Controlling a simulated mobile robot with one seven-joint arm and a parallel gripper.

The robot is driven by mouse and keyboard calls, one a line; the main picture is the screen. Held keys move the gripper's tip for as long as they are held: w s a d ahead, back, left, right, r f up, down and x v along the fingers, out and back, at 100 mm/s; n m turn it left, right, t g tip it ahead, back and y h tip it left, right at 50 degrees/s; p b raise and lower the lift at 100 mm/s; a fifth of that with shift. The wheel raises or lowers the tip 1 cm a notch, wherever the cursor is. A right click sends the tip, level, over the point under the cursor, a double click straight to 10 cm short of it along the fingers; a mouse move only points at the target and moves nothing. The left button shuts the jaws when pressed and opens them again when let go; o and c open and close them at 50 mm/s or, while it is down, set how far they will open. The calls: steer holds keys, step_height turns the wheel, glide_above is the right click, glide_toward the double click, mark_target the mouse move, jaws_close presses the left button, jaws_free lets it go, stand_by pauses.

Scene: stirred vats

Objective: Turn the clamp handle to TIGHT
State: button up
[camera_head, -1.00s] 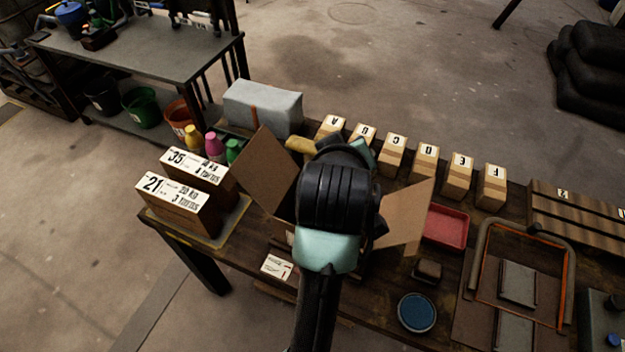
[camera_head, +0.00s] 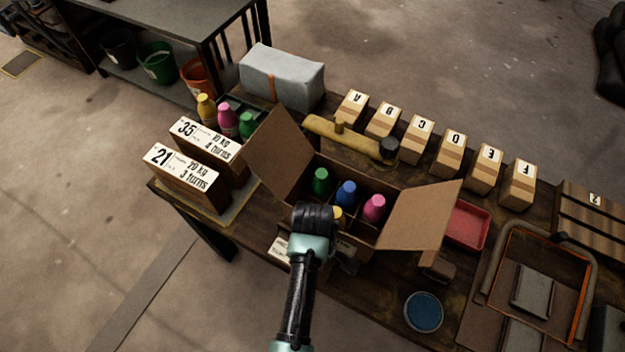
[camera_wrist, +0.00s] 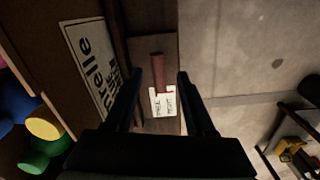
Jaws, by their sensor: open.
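The clamp handle, a dull red bar (camera_wrist: 158,70), shows in the wrist view beside the box, running up and down the picture. Its lower end meets a white card (camera_wrist: 162,102) with two small printed words, too small to read surely. The card also shows in the head view (camera_head: 279,249) at the table's front edge. My gripper (camera_wrist: 160,74) is open, its fingers appearing on either side of the handle, and I cannot tell whether they touch it. In the head view my wrist hides the handle and fingers.
An open carton (camera_head: 413,226) with several coloured bottles stands just behind my wrist, flaps spread. Two labelled blocks (camera_head: 187,180) stand to the left. A red tray (camera_head: 467,225) and a blue round dish (camera_head: 423,312) lie right. Floor is clear in front of the table.

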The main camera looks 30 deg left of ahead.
steer(key=shift+f, duration=1.5)
jaws_close()
